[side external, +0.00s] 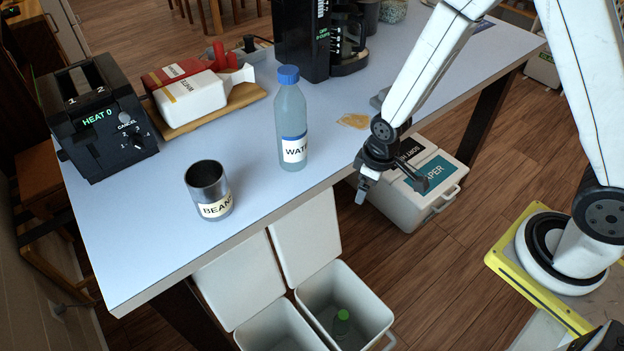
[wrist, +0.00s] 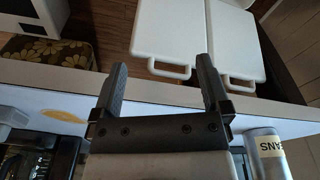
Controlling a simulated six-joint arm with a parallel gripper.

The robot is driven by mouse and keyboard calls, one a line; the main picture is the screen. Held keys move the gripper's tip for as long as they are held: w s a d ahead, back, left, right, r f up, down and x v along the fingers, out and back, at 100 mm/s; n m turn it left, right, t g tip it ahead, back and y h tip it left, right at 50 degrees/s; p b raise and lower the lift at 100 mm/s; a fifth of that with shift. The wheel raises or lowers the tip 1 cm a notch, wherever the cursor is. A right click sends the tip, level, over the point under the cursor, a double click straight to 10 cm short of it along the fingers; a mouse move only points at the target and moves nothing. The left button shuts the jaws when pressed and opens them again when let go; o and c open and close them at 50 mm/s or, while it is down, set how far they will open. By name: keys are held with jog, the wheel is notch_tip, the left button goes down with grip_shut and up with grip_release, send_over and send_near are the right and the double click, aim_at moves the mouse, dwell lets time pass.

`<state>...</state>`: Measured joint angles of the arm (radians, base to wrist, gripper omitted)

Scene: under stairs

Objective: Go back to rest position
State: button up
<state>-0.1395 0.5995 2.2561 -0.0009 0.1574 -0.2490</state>
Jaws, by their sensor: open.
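My gripper (side external: 392,188) is open and empty in the side external view. It hangs at the end of my white arm, by the table's right-hand edge and apart from the objects on top. In the wrist view my gripper (wrist: 162,68) shows two dark fingers spread wide with nothing between them. The edge of the table (wrist: 160,92) crosses behind the fingers there. In the side external view the table top (side external: 262,190) is pale.
A water bottle (side external: 291,125) with a blue cap and a beans can (side external: 209,190) stand upright on the table. A black toaster (side external: 100,125) is at left. Below are an open bin (side external: 372,300) holding a green-capped bottle (side external: 341,322), and a labelled paper bin (side external: 400,208).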

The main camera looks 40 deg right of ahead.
jog(key=s+d+r+m, duration=0.2)
jog(key=s+r, duration=0.1)
jog(key=r, duration=0.3)
jog(key=s+d+r+m+t, duration=0.1)
jog(key=s+d+r+m, duration=0.1)
jog(key=r, duration=0.4)
jog(key=shift+s+d+r, duration=0.25)
jog(key=shift+s+d, duration=0.2)
jog(key=shift+s, duration=0.3)
